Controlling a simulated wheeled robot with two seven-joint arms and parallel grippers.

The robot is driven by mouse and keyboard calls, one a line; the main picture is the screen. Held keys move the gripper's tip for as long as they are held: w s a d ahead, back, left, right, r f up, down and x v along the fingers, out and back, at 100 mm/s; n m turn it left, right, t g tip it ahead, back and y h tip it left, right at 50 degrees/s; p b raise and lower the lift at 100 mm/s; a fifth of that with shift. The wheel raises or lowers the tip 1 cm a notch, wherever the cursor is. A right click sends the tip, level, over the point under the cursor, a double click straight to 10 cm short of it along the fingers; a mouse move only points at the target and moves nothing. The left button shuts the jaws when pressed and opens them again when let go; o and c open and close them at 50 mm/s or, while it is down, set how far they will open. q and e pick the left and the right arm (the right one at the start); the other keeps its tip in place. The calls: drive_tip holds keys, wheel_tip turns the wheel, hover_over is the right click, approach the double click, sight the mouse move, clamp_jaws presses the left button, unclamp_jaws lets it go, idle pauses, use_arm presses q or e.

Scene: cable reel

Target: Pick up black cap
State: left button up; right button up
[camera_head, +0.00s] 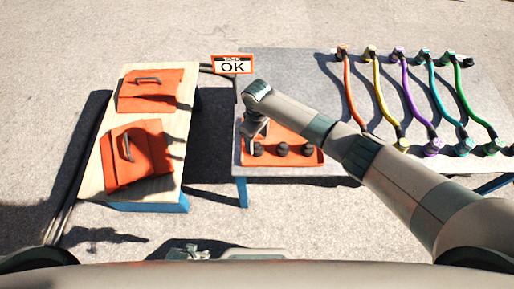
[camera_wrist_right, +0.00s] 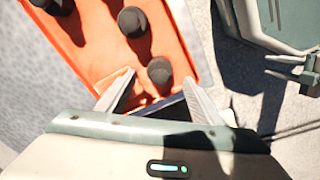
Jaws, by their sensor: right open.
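Three black caps stand in a row on an orange tray (camera_head: 290,165): a left cap (camera_head: 258,150), a middle cap (camera_head: 282,149) and a right cap (camera_head: 308,149). My right gripper (camera_head: 252,140) is over the tray's left end, by the left cap. In the right wrist view my right gripper (camera_wrist_right: 158,80) is open, and the nearest cap (camera_wrist_right: 160,72) shows between its fingertips; whether the fingers are down around it I cannot tell. Two other caps show farther off. My left gripper (camera_head: 187,253) is low at the bottom edge; its jaws are unclear.
Coloured cables (camera_head: 408,90) lie on the right of the grey table (camera_head: 285,75). A sign reading OK (camera_head: 232,65) stands at the table's back left. A wooden table (camera_head: 113,105) at left holds two orange pieces with handles (camera_head: 137,155). A gap separates the tables.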

sight(257, 144)
wheel_tip(257, 144, down, 4)
drive_tip(key=shift+r, duration=0.1)
use_arm(q)
drive_tip(key=shift+w+r, duration=0.2)
drive_tip(key=shift+w, duration=0.3)
use_arm(e)
drive_tip(key=c, duration=1.3)
use_arm(q)
drive_tip(key=shift+s+f, duration=0.3)
drive_tip(key=shift+s, duration=0.6)
